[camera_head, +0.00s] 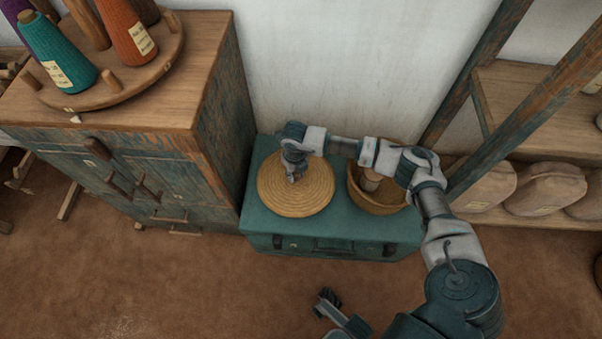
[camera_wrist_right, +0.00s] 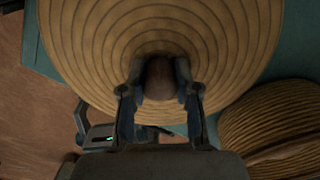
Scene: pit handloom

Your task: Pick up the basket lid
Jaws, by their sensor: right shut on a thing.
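The basket lid (camera_head: 312,200) is a round, coiled straw disc over the left part of a low teal chest (camera_head: 262,230). Its ringed surface fills much of the right wrist view (camera_wrist_right: 100,50), with a dark round knob (camera_wrist_right: 159,77) at its middle. My right gripper (camera_head: 293,177) comes from above and is shut on the knob, one finger on each side. I cannot tell whether the lid touches the chest top. The woven basket (camera_head: 378,208) stands open to the right on the chest, partly behind my right arm. My left gripper (camera_head: 328,298) is low at the bottom, above the floor, apart from everything.
A wooden cabinet (camera_head: 215,120) stands close on the left, with a round rack (camera_head: 150,75) of thread cones on top. A wooden frame post (camera_head: 530,105) and shelves with several sacks (camera_head: 545,188) are on the right. The brown floor in front is clear.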

